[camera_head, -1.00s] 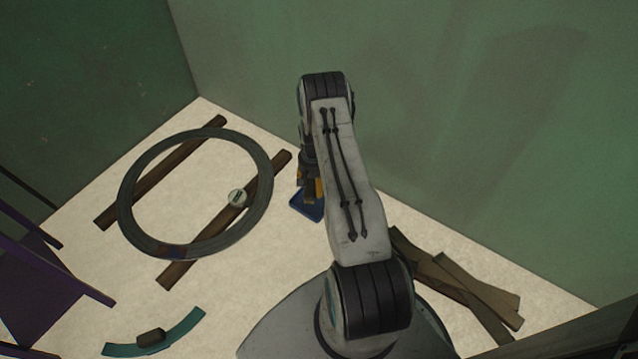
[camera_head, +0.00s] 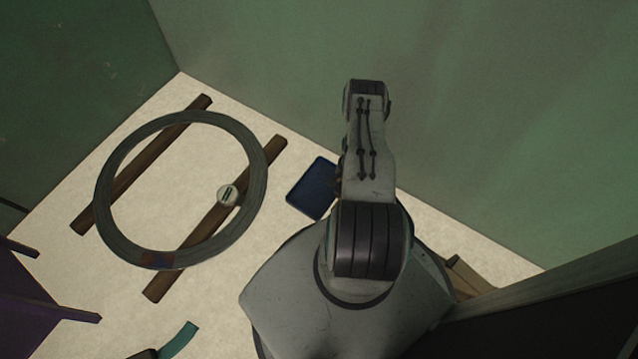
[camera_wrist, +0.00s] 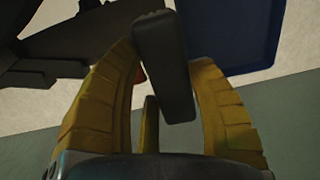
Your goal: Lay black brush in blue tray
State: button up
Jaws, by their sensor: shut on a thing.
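My gripper (camera_wrist: 166,60) is shut on the black brush (camera_wrist: 168,85) in the wrist view, which sits as a dark block between the yellow fingers. The brush's far end reaches past the fingertips. The blue tray (camera_head: 311,189) lies on the pale floor left of my arm in the head view. It also shows at the top of the wrist view (camera_wrist: 238,38), beyond and to the right of the brush. The brush overlaps its left edge in that picture; the height between them cannot be told. In the head view my arm hides the gripper and brush.
A teal curved strip (camera_head: 180,340) and purple furniture (camera_head: 40,310) are at lower left. Green walls (camera_head: 450,120) stand behind.

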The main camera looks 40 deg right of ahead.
jog(key=w+a+f+b, duration=0.1)
jog(key=w+f+b, duration=0.1)
jog(key=w+a+f+b, duration=0.1)
jog(key=w+f+b, duration=0.1)
jog(key=w+b, duration=0.1)
jog(key=w+a+f+b, duration=0.2)
jog(key=w+b, duration=0.1)
jog(key=shift+a, duration=0.1)
jog(key=shift+w+a+f+b, duration=0.3)
jog(key=shift+w+a+b, duration=0.35)
jog(key=shift+b, duration=0.5)
jog(key=shift+w+d+f, duration=0.1)
jog(key=shift+d, duration=0.05)
jog(key=shift+f+b, duration=1.25)
jog(key=shift+f, duration=0.7)
jog(key=shift+r, duration=0.1)
jog(key=o, duration=1.2)
jog(key=shift+c, duration=0.2)
